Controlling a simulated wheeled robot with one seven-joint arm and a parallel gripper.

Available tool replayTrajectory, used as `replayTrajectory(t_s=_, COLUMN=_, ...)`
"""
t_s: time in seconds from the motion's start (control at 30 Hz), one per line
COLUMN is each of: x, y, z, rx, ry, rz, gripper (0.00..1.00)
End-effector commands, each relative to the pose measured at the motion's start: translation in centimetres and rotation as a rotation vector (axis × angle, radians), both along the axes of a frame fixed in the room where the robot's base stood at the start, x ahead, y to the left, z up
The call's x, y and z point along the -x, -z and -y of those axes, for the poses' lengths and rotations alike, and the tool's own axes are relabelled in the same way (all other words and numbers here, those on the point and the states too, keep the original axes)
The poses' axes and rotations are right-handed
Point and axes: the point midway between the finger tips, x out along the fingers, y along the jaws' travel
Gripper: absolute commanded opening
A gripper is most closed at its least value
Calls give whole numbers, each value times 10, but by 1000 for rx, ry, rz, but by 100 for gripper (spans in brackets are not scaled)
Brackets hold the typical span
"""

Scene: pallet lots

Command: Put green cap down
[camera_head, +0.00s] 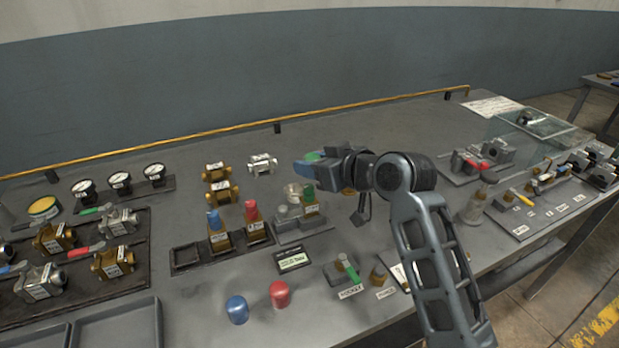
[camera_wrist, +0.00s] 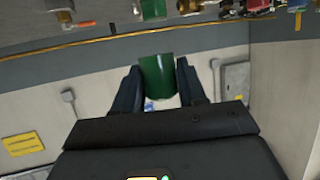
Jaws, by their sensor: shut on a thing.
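My gripper (camera_head: 308,165) is shut on the green cap (camera_wrist: 157,78), which sits between the two dark fingers in the wrist view. In the head view only a bit of the green cap (camera_head: 315,156) shows, the fingers hiding the rest. My gripper is held above the grey table, near its middle, and points left. A blue cap (camera_head: 237,310) and a red cap (camera_head: 280,293) stand on the table near its front edge, apart from my gripper.
Brass fittings with blue (camera_head: 214,220), red (camera_head: 251,211) and green (camera_head: 309,195) tops stand below and left of my gripper. A black-framed tray (camera_head: 187,257), a label plate (camera_head: 293,262) and gauges (camera_head: 121,182) are nearby. The back middle of the table is clear.

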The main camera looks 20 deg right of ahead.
Motion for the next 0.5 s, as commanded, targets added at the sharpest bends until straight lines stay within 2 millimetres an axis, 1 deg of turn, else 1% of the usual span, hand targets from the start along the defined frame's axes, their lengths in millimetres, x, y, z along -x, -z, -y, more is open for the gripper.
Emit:
replayTrajectory(t_s=0.03, x=-2, y=2, z=-4, rx=0, ry=-2, rz=-1, gripper=11)
replayTrajectory(t_s=0.17, x=-4, y=8, z=-7, rx=-1, ry=-1, rz=-1, gripper=11)
replayTrajectory(t_s=0.33, x=-4, y=32, z=-7, rx=-1, ry=1, rz=-4, gripper=11)
replayTrajectory(t_s=0.4, x=-4, y=40, z=-7, rx=-2, ry=1, rz=-2, gripper=11)
replayTrajectory(t_s=0.5, x=-4, y=45, z=-7, rx=-1, ry=0, rz=-1, gripper=11)
